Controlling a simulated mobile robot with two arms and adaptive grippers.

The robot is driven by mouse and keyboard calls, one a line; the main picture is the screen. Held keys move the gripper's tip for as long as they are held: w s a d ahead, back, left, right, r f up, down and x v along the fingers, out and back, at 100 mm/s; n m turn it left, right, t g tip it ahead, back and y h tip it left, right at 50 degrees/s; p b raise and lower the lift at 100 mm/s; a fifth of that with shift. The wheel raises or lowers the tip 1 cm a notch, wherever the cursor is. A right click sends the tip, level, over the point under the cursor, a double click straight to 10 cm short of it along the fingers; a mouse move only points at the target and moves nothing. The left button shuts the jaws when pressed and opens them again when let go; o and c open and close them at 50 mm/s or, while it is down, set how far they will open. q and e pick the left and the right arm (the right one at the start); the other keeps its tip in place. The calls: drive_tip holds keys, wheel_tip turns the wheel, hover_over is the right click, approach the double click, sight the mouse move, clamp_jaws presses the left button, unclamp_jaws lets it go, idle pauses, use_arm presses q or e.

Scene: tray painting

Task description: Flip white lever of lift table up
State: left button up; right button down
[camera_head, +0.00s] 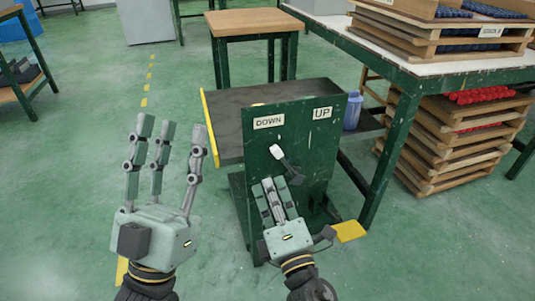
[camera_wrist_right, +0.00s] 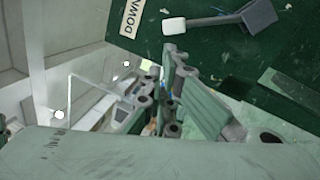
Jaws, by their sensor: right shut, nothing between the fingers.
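The lift table's dark green panel (camera_head: 320,150) stands upright with a DOWN label (camera_head: 269,122) at left and an UP label (camera_head: 322,113) at right. The white lever (camera_head: 277,152) has its white tip tilted up toward the DOWN side, with its dark base lower right. The lever also shows at the top of the right wrist view (camera_wrist_right: 175,26). My right gripper (camera_head: 268,186) is shut and empty, just below and in front of the lever. In the wrist view its fingers (camera_wrist_right: 172,60) are close below the white tip; contact cannot be told. My left gripper (camera_head: 165,125) is open and empty, left of the lift table.
The lift table's dark top (camera_head: 220,107) with a yellow edge lies behind the panel. A yellow pedal (camera_head: 349,231) sticks out low at right. A green workbench (camera_head: 408,80) with wooden trays stands at right. The floor at left is clear.

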sight(285, 162)
use_arm(q)
drive_tip(key=g+p, duration=0.1)
drive_tip(key=f+y+p, duration=0.1)
drive_tip(key=p, duration=0.1)
drive_tip(key=shift+s+a+f+n+g, duration=0.1)
drive_tip(key=shift+a+f+n+g, duration=0.1)
drive_tip(key=shift+n+g, duration=0.2)
use_arm(e)
drive_tip(key=s+f+n+g+h, duration=0.1)
drive_tip(key=s+f+n, duration=0.1)
drive_tip(key=f, duration=0.3)
drive_tip(key=shift+s+a+f+g+h, duration=0.2)
drive_tip(key=shift+s+a+g+h, duration=0.15)
drive_tip(key=shift+s, duration=0.55)
drive_tip(key=x, duration=1)
drive_tip(key=shift+w+r, duration=0.1)
drive_tip(key=d+r+p, duration=0.1)
drive_tip(key=w+d+p, duration=0.1)
drive_tip(key=d, duration=0.1)
drive_tip(key=shift+w+r, duration=0.25)
drive_tip(key=shift+r, duration=0.15)
use_arm(q)
drive_tip(key=w+f+g+y, duration=0.2)
drive_tip(key=w+f+g, duration=0.2)
drive_tip(key=f, duration=0.5)
drive_tip(key=shift+g, duration=0.7)
use_arm(e)
drive_tip(key=shift+w, duration=0.1)
